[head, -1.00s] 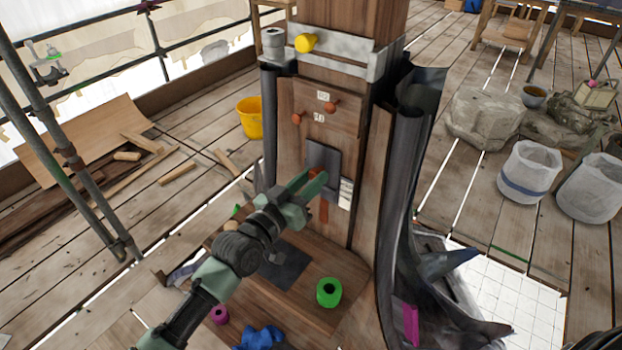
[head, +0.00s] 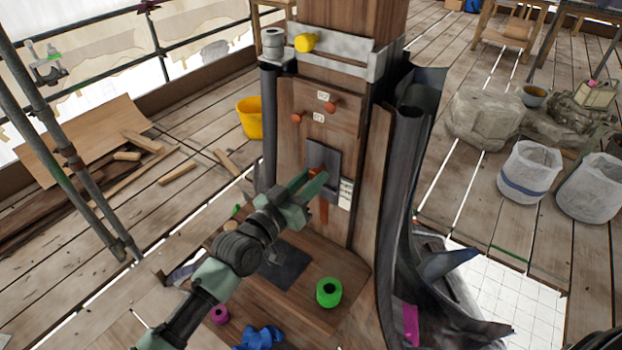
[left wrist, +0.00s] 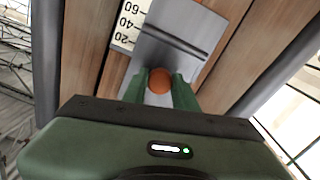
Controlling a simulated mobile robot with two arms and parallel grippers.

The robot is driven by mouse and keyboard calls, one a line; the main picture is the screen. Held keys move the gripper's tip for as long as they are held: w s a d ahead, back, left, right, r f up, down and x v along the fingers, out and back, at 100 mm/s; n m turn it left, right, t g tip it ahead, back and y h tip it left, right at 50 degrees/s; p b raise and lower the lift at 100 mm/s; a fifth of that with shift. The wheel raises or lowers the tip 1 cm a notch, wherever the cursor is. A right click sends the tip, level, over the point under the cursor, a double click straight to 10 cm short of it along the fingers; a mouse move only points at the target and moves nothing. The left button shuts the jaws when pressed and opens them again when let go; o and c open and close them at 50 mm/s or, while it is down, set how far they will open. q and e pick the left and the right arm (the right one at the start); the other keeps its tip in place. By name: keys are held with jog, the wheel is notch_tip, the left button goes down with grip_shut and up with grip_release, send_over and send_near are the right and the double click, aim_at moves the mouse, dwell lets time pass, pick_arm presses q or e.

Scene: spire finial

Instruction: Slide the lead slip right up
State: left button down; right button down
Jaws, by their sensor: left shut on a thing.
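The lead slip (head: 322,158) is a flat grey plate lying against the wooden face of the spire post, with a dark bar across it in the left wrist view (left wrist: 172,45). A round orange knob (left wrist: 159,80) sits at the plate, between my green fingers. My left gripper (head: 318,181) is shut on this knob; its fingers hide part of the plate in the head view. A white scale (head: 346,193) marked 20, 40, 60 stands beside the plate. An orange-red strip (head: 323,212) shows below the gripper. My right gripper is not in view.
Two orange pegs, one on the right (head: 331,107) and one on the left (head: 297,118), stick out above the plate. Dark curved sheets (head: 411,180) flank the post on the right. A green roll (head: 328,292) stands on the wooden ledge below.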

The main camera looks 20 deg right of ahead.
aim_at(322, 153)
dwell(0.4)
pick_arm(q)
notch_tip(322, 153, up, 5)
jog(key=p, duration=0.3)
jog(key=shift+r, duration=0.1)
jog(key=c, duration=1.1)
grip_release()
jog(key=shift+f, duration=0.2)
jog(key=shift+a+f, duration=0.1)
